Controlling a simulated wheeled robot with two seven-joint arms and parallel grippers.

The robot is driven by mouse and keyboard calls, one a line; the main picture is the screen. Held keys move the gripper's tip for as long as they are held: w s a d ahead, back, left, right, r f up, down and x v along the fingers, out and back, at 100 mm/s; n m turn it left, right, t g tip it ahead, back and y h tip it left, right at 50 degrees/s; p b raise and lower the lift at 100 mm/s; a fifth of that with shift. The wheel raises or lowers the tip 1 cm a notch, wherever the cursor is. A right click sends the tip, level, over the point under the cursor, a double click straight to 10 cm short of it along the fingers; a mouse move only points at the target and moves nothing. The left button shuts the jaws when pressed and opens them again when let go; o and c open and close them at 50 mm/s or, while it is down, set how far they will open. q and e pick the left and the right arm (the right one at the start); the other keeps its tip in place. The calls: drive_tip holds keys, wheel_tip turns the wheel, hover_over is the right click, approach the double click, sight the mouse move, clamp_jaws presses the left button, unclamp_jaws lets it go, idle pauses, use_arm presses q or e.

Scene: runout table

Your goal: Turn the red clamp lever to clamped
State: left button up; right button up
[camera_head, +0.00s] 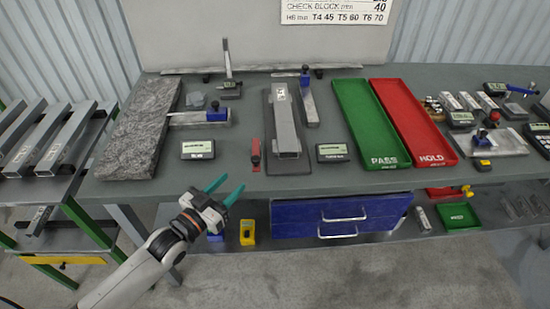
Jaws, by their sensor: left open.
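The red clamp lever (255,149) is a small red piece near the table's front edge, left of a grey metal bar (284,122) that lies on a dark base plate. The lever points roughly front to back; its pivot is too small to make out. My left gripper (226,188) has teal fingers spread apart, with nothing between them. It is in front of the table edge, below and left of the lever in the picture, apart from it. My right gripper is not in view.
Two small display boxes (198,149) (332,152) flank the bar. A granite slab (139,130) lies at left. A green PASS tray (367,118) and a red HOLD tray (411,117) lie at right. Blue drawers (290,219) sit under the table.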

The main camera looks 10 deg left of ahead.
sight(253, 162)
use_arm(q)
drive_tip(key=p+x, duration=0.2)
drive_tip(key=x, duration=0.8)
drive_tip(key=shift+w+a, duration=0.1)
drive_tip(key=shift+w, duration=0.1)
drive_tip(key=shift+w+d, duration=0.25)
drive_tip(key=shift+w, duration=0.35)
drive_tip(key=shift+c, duration=0.5)
clamp_jaws()
